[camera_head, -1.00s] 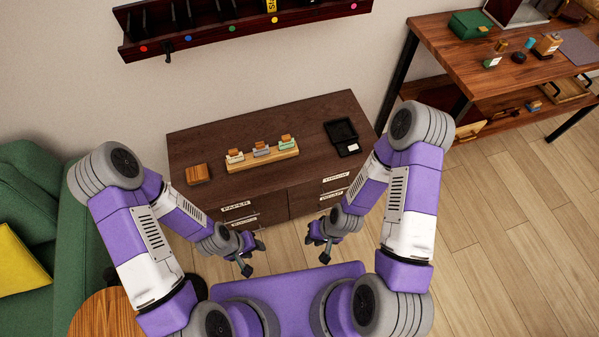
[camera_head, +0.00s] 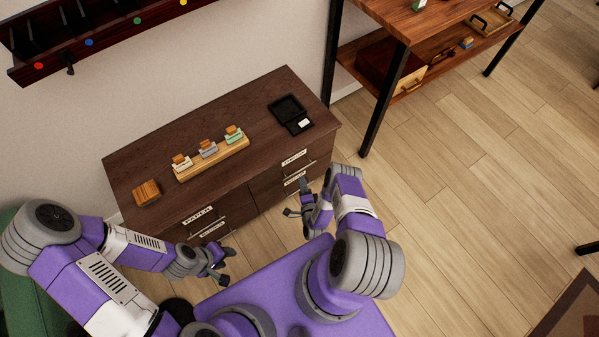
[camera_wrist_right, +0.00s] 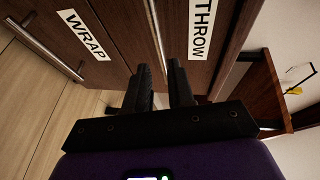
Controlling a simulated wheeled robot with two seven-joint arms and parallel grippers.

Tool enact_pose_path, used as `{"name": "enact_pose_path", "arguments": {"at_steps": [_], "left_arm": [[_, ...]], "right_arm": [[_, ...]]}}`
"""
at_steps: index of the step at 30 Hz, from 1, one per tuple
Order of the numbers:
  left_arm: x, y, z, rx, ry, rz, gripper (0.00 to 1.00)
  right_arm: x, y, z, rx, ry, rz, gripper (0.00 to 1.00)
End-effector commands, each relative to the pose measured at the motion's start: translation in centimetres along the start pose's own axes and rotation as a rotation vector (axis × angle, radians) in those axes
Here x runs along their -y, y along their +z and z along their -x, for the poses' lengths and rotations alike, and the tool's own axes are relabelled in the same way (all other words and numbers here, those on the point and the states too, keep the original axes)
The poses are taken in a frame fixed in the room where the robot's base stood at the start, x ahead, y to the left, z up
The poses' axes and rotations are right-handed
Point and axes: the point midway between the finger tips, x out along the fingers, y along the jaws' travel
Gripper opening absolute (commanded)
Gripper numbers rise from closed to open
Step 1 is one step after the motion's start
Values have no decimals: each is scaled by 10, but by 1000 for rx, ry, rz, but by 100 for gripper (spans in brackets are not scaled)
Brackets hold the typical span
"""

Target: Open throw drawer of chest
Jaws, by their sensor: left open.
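The dark brown chest (camera_head: 128,170) stands against the wall. Its throw drawer (camera_head: 320,150) is the upper right one, marked by a THROW label (camera_head: 293,158), and looks closed. The right wrist view shows the THROW label (camera_wrist_right: 201,28) close up, with the drawer's bar handle (camera_wrist_right: 154,30) beside it. My right gripper (camera_head: 299,222) is in front of the right drawers. In the right wrist view its fingers (camera_wrist_right: 162,78) are apart and point at the drawer front, with the handle's end near the gap; contact cannot be told. My left gripper (camera_head: 226,265) is open and empty before the left drawers.
The WRAP drawer's label (camera_wrist_right: 83,35) and handle (camera_wrist_right: 45,47) lie beside the throw drawer. On the chest top are a wooden holder (camera_head: 213,158), a wooden block (camera_head: 146,192) and a black tray (camera_head: 284,104). A shelf table (camera_head: 425,22) stands at the right. Floor there is clear.

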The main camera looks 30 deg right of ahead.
Motion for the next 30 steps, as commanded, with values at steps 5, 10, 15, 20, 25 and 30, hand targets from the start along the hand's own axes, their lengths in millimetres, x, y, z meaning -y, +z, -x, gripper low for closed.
{"name": "enact_pose_path", "arguments": {"at_steps": [5, 10, 15, 20, 25, 30], "left_arm": [[3, 0, -8, 0, 0, 0, 43], [7, -1, -19, 0, 0, 0, 43], [10, -1, -26, 0, 0, 0, 43], [10, -1, -28, 0, 0, 0, 43], [10, -1, -27, 0, 0, 0, 43], [10, -1, -27, 0, 0, 0, 43]], "right_arm": [[-1, -1, -19, -5, -17, -10, 23], [-1, -1, -48, -5, -16, -8, 23], [-1, -1, -67, -4, -13, -9, 23], [1, -1, -74, -4, -11, -9, 23], [1, -1, -74, -5, -11, -9, 23], [1, -1, -74, -5, -11, -8, 5]]}}
